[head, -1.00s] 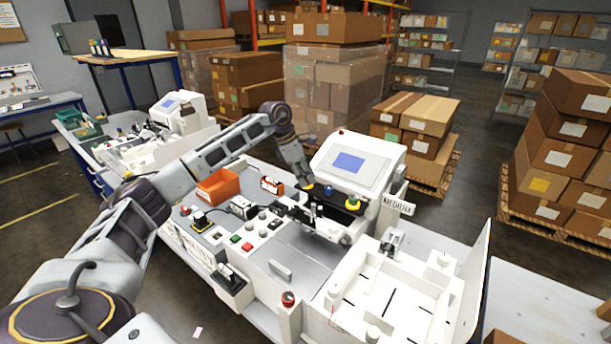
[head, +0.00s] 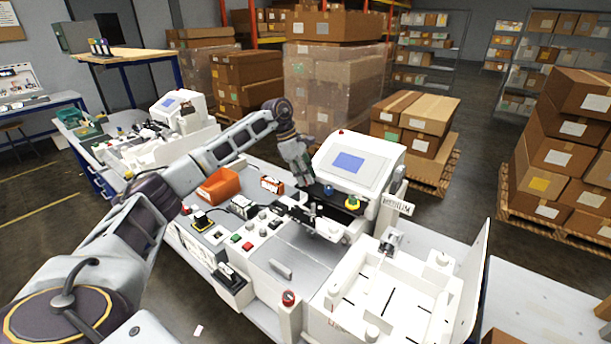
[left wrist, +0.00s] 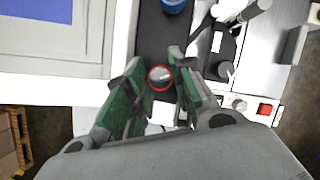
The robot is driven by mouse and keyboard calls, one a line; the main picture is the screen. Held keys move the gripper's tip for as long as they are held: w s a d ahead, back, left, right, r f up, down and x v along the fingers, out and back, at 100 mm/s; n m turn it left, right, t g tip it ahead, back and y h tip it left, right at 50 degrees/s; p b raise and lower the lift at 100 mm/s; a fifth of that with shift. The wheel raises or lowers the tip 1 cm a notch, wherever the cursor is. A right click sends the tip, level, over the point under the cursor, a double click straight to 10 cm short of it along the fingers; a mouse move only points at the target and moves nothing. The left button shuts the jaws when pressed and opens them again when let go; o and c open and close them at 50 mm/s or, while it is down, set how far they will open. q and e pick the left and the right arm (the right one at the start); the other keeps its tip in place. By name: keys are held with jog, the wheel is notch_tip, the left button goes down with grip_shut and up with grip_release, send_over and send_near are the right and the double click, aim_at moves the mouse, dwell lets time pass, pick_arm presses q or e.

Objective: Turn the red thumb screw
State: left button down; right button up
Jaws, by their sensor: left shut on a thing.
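The red thumb screw (left wrist: 160,77) shows in the left wrist view as a round head with a red rim and a grey centre, on a dark strip. My left gripper (left wrist: 163,72) has its two green fingers on either side of the screw, shut on it. In the head view my left gripper (head: 304,182) reaches down behind the slide area, left of the white machine head (head: 358,160), and I cannot make out the screw there. My right gripper is not in view.
A blue knob (head: 328,191) and a yellow-green knob (head: 352,203) stand right of the gripper. An orange bin (head: 218,186) and several buttons lie to the left and front. A white open tray (head: 385,300) fills the front right.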

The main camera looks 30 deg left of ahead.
pick_arm(q)
jog(key=c, duration=1.2)
grip_release()
jog(key=v, duration=1.2)
jog(key=shift+s+f, duration=0.1)
jog(key=shift+s, duration=0.05)
